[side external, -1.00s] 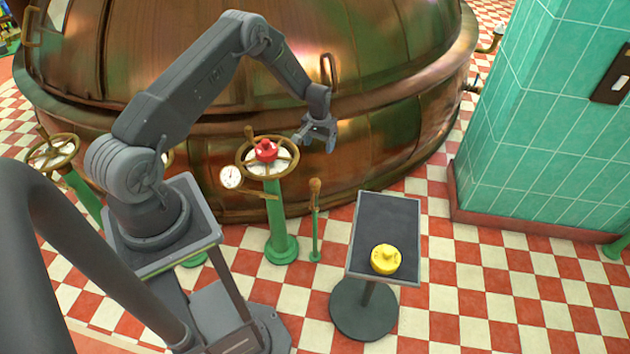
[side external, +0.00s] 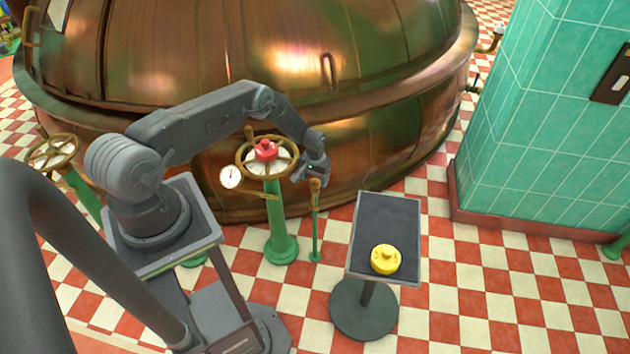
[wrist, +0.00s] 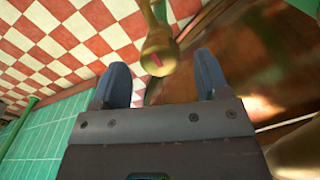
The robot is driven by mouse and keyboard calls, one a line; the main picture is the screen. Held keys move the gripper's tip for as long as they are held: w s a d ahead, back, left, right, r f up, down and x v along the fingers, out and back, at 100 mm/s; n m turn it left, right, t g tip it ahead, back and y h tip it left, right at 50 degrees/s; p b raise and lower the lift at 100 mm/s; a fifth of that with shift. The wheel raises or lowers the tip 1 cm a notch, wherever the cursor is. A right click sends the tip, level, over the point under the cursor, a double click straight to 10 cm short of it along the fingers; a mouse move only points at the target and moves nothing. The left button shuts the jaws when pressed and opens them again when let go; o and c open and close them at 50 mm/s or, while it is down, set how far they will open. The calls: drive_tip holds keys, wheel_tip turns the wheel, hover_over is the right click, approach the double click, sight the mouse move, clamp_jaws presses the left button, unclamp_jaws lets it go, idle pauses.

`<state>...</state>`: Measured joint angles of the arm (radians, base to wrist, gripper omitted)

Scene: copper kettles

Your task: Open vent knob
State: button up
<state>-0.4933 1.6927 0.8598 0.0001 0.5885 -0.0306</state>
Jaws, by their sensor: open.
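A brass knob (side external: 315,187) tops a thin green post beside the larger green valve stand. I take this for the vent knob. In the wrist view the brass knob (wrist: 158,52) shows its rounded end with a red mark, in line with the gap between my fingers. My gripper (side external: 316,176) is open, right at the top of the knob in the side view. In the wrist view both fingers of my gripper (wrist: 161,64) are apart with nothing clamped. Whether the fingers touch the knob I cannot tell; its upper part is partly hidden in the side view.
A brass handwheel (side external: 243,168) with a red knob (side external: 265,150) and a gauge (side external: 231,177) stands just left. The copper kettle (side external: 400,140) is close behind.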

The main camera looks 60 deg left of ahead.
drive_tip(key=shift+f, duration=0.75)
